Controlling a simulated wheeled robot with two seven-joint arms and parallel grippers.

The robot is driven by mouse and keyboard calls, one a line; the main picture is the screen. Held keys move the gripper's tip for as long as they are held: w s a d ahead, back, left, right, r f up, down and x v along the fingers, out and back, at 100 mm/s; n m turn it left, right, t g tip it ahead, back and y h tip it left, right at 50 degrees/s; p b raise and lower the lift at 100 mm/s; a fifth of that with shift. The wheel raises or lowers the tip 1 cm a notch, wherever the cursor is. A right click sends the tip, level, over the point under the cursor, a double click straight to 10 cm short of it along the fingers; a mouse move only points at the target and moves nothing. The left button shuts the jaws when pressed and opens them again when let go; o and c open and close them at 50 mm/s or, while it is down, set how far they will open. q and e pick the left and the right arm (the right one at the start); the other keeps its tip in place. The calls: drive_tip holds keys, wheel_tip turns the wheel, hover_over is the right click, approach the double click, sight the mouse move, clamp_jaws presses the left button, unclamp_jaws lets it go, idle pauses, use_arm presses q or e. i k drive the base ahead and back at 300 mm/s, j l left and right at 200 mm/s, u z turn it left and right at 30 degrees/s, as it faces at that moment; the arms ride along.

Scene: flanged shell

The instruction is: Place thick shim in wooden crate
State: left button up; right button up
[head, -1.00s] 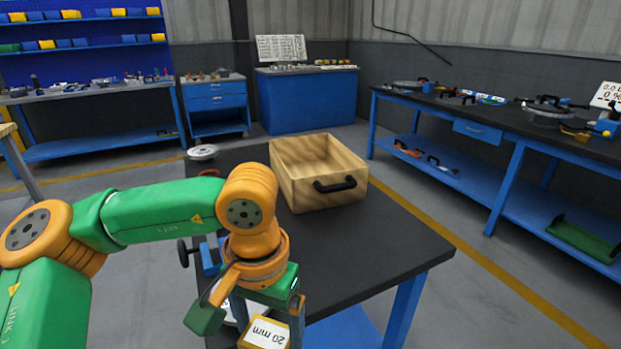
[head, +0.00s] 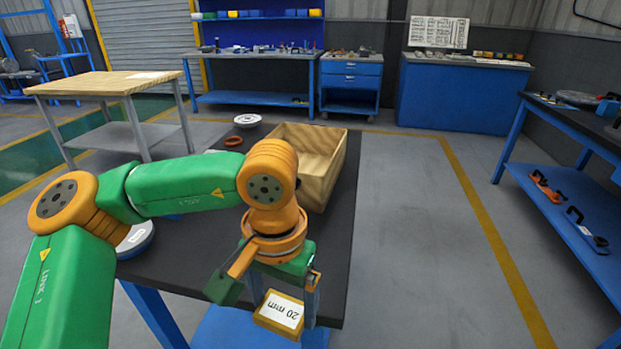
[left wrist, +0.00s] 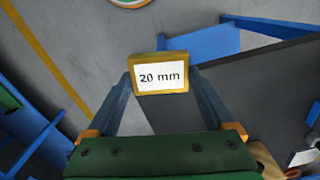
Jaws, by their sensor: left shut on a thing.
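The thick shim (head: 279,314) is a yellow block with a white label reading "20 mm". My left gripper (head: 284,298) is shut on it and holds it in front of the near edge of the dark table. In the left wrist view the shim (left wrist: 160,77) sits between the two fingertips, label facing the camera. The wooden crate (head: 323,178) stands open on the table (head: 200,262), beyond my left gripper. My left arm hides part of the crate's near side. My right gripper is not in view.
A wooden-topped bench (head: 105,84) stands at the left. Open floor lies to the right.

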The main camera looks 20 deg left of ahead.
sight(299, 161)
drive_tip(key=i+l+u, duration=0.4)
drive_tip(key=l, duration=0.2)
drive_tip(key=i+l+u, duration=0.45)
drive_tip(key=l, duration=0.25)
drive_tip(key=i+l+u, duration=0.2)
drive_tip(key=l, duration=0.15)
drive_tip(key=l+u, duration=0.2)
drive_tip(key=l, duration=0.2)
drive_tip(key=i+l+u, duration=0.5)
drive_tip(key=i, duration=0.7)
drive_tip(key=j, duration=0.05)
